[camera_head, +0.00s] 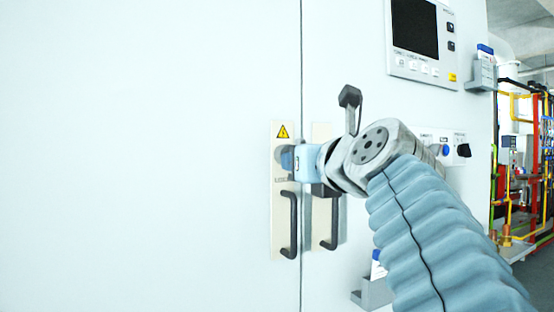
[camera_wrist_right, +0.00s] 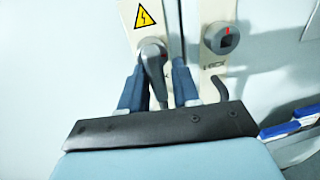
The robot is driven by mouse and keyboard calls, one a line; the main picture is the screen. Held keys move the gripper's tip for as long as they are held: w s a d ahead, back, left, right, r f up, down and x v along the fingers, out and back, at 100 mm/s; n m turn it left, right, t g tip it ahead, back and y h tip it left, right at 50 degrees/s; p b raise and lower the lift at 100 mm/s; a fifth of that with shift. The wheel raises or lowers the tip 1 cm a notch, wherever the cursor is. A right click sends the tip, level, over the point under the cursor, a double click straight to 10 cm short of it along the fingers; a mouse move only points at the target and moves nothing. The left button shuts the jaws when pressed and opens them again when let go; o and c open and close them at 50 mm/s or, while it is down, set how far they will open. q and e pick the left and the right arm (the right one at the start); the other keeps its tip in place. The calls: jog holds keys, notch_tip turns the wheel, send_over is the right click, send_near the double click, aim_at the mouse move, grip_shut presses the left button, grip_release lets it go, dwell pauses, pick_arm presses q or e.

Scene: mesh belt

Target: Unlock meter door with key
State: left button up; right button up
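The meter door's left panel carries a pale lock plate (camera_head: 284,245) with a yellow warning sticker (camera_head: 283,132) and a dark bar handle (camera_head: 289,224). My right gripper (camera_head: 291,158) comes in from the right, with its fingertips at the lock below the sticker. In the right wrist view, its blue-grey fingers (camera_wrist_right: 158,76) stand apart on both sides of a grey, rounded, elongated knob or key (camera_wrist_right: 152,57). A gap shows beside it on the right; contact on the left is unclear. I cannot make out a separate key. My left gripper is out of view.
A second lock with a red mark (camera_wrist_right: 221,38) sits on the plate to the right, above another dark handle (camera_head: 331,224). A display panel (camera_head: 415,30) is mounted at the upper right. Holders (camera_head: 482,75) stick out from the cabinet. The large left panel is clear.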

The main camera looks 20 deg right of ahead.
jog(key=shift+o, duration=1.5)
jog(key=shift+r, duration=0.15)
jog(key=shift+s+a, duration=0.1)
